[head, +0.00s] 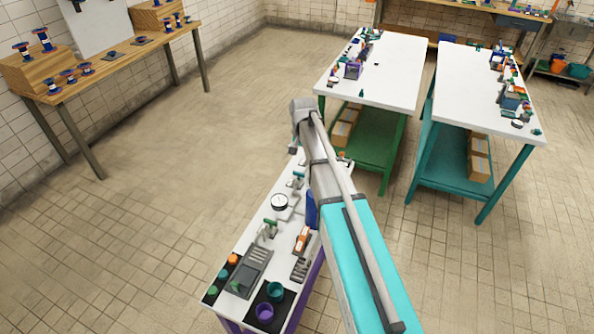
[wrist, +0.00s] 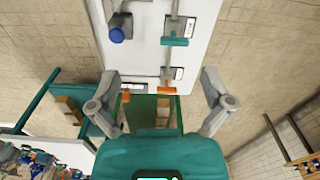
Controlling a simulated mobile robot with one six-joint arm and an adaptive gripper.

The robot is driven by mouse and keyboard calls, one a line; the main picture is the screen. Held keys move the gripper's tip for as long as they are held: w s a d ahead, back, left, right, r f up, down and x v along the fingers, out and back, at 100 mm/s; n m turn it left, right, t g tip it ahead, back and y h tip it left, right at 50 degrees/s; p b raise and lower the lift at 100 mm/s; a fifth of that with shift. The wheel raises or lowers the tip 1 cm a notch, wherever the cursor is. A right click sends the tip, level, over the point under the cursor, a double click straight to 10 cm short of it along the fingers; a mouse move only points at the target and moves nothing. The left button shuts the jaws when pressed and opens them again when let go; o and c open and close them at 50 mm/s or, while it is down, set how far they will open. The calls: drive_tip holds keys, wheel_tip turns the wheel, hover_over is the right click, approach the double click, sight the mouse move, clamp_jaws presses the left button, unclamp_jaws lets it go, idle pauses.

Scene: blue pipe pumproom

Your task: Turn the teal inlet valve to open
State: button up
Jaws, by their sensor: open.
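A valve with a teal bar handle (wrist: 175,41) on a grey stem sits on the white bench top in the upper middle of the wrist view, beside a small label too small to read. A teal handle also shows on the bench in the head view (head: 297,182), left of my arm; I cannot tell for sure that it is the same valve. My gripper (wrist: 159,84) is open and empty, its two grey fingers spread wide. The teal handle lies above the gap between them in the picture, apart from both. In the head view my gripper is hidden by my arm.
An orange-handled valve (wrist: 166,90) sits near the bench edge, close to the gap between my fingers. A blue knob (wrist: 116,35) is left of the teal handle. A gauge (head: 280,202) and several fittings crowd the bench. A green table (head: 385,115) stands beyond; floor at left is clear.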

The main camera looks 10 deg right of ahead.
drive_tip(key=m, duration=0.1)
hover_over(299, 176)
drive_tip(key=w, duration=0.1)
drive_tip(key=shift+r, duration=0.25)
drive_tip(key=shift+f, duration=0.2)
wheel_tip(299, 176, down, 13)
drive_tip(key=b, duration=1.3)
drive_tip(key=shift+f, duration=0.2)
idle(0.4)
